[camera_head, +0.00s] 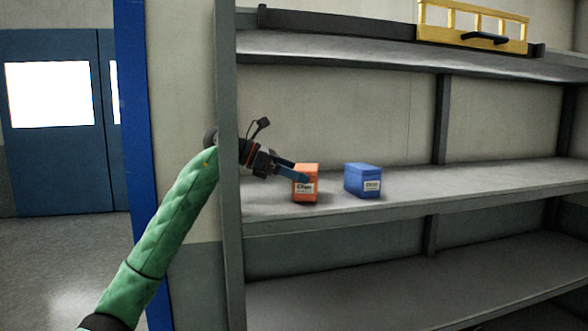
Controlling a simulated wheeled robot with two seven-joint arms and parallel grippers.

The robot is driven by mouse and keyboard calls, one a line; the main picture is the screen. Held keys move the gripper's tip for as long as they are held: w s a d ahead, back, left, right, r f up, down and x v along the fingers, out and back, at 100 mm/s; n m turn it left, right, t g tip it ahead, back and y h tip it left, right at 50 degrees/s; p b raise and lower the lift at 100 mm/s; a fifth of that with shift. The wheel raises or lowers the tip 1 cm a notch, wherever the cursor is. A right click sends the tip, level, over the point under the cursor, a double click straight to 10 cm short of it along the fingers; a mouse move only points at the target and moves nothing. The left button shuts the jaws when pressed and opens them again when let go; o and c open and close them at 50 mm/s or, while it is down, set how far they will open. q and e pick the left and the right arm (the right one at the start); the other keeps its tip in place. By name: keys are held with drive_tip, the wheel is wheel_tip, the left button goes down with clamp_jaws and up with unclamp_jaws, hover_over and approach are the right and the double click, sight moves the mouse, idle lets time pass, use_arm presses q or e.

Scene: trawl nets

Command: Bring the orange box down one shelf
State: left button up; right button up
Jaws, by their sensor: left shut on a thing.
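The orange box (308,188) stands upright on the middle shelf (420,199), near its left end. My left gripper (304,174) reaches in from the left past the shelf's upright post, and its blue fingers are shut on the orange box. The box's base appears at or very near the shelf surface; I cannot tell if it is lifted. The lower shelf (400,289) below is bare where it shows. My right gripper is not in view.
A blue box (363,180) stands just right of the orange box. A grey post (229,190) rises close to my left arm. A yellow rack (472,26) is on the top shelf (340,50). A blue double door (60,125) is at far left.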

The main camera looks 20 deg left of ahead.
use_arm(q)
drive_tip(key=shift+s+f, duration=0.1)
drive_tip(key=shift+f, duration=0.1)
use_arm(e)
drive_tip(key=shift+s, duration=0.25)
use_arm(q)
drive_tip(key=shift+f, duration=0.1)
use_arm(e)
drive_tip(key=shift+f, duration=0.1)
use_arm(q)
drive_tip(key=o, duration=0.7)
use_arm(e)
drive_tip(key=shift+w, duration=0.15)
